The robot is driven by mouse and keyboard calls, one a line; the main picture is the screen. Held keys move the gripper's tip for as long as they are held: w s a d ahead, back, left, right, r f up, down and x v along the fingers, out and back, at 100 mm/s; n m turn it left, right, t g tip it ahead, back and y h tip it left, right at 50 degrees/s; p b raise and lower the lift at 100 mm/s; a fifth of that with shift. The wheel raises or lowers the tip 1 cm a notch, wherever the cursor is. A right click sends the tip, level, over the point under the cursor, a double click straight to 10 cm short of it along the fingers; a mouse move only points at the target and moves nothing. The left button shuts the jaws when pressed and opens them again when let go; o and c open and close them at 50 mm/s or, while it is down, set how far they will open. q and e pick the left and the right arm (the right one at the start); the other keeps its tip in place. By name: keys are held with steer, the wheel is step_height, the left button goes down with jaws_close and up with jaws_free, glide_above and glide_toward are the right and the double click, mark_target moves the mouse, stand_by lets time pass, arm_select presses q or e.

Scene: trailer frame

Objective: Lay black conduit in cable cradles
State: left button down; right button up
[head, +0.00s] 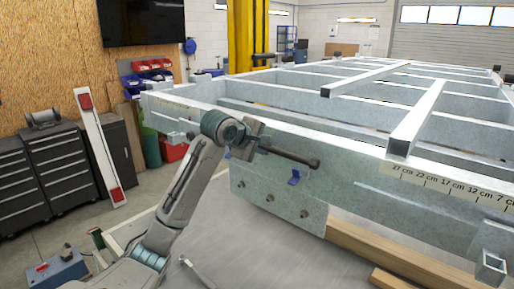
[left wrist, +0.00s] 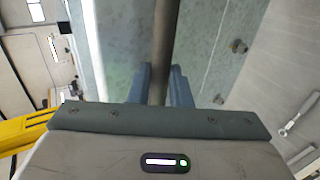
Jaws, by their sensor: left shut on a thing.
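The black conduit (head: 290,155) is a short dark rod lying along the side of the trailer frame (head: 345,165) in the head view. My left gripper (head: 259,142) is shut on it near its left part. The conduit's right end sticks out past the gripper. In the left wrist view the conduit (left wrist: 164,40) runs upward from between two bluish uprights (left wrist: 180,88). One blue cradle (head: 294,177) sits on the frame side, below the conduit's right part. Another blue piece (head: 228,154) shows partly behind my wrist. I cannot tell whether the conduit touches a cradle. My right gripper is not in view.
A bolted plate (head: 275,198) hangs below the frame side. A printed cm scale (head: 450,187) runs along the frame's top edge at right. Wooden beams (head: 385,255) lie under the frame. A wrench (head: 197,272) lies on the grey surface. Tool cabinets (head: 60,165) stand at left.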

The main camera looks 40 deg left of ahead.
arm_select(q)
steer(key=shift+w+f, duration=0.25)
steer(key=shift+w, duration=0.1)
steer(key=shift+s+f+b, duration=0.1)
steer(key=shift+f+b, duration=0.8)
steer(key=shift+f, duration=1.05)
steer(key=c, duration=1.3)
jaws_free()
steer(key=shift+o, duration=0.2)
steer(key=shift+s, duration=0.1)
steer(key=b+v, duration=0.5)
steer(key=v, duration=0.5)
steer(key=shift+s+r, duration=0.2)
steer(key=shift+s, duration=0.15)
